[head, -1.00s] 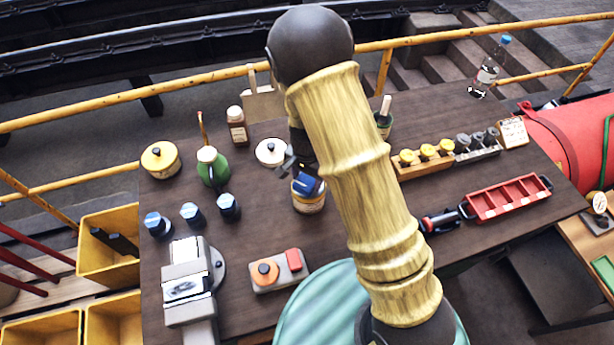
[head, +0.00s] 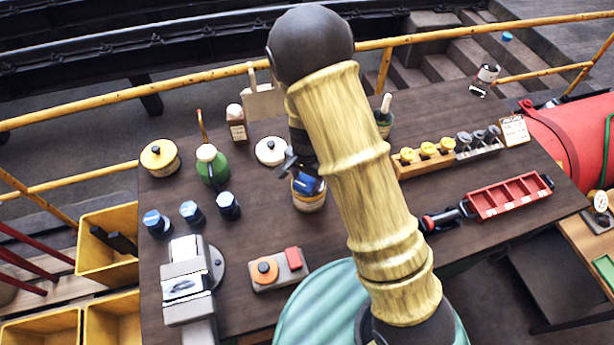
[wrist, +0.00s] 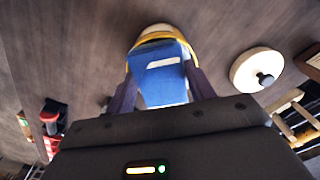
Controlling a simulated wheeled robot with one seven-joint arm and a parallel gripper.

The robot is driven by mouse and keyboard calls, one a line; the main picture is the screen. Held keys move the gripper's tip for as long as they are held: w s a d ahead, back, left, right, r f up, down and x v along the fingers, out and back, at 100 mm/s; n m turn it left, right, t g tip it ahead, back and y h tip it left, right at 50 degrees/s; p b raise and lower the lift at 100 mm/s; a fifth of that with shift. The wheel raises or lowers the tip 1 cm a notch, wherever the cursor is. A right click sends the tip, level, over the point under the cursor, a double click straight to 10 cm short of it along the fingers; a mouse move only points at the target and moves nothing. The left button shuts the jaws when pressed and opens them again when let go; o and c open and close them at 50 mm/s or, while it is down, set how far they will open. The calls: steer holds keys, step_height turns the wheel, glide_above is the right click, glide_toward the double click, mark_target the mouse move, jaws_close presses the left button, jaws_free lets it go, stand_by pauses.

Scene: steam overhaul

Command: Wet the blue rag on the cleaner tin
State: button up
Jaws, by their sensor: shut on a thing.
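The blue rag (head: 308,185) is in my gripper (head: 300,172), over the mouth of the cleaner tin (head: 309,203). The tin is a tan pot with a yellowish rim, standing on the bench left of my arm. In the wrist view the rag (wrist: 160,74) sits between the two fingers of my gripper (wrist: 158,88). The tin's yellow rim (wrist: 154,31) shows behind the rag. My gripper is shut on the rag. Whether the rag touches what is inside the tin is hidden.
An orange-button box (head: 277,270) is in front. A red tray (head: 508,197) lies to the right.

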mark_target(307, 180)
stand_by(0.4)
steer(key=shift+r+p, duration=3.15)
steer(key=shift+r, duration=0.4)
steer(key=shift+f, duration=0.1)
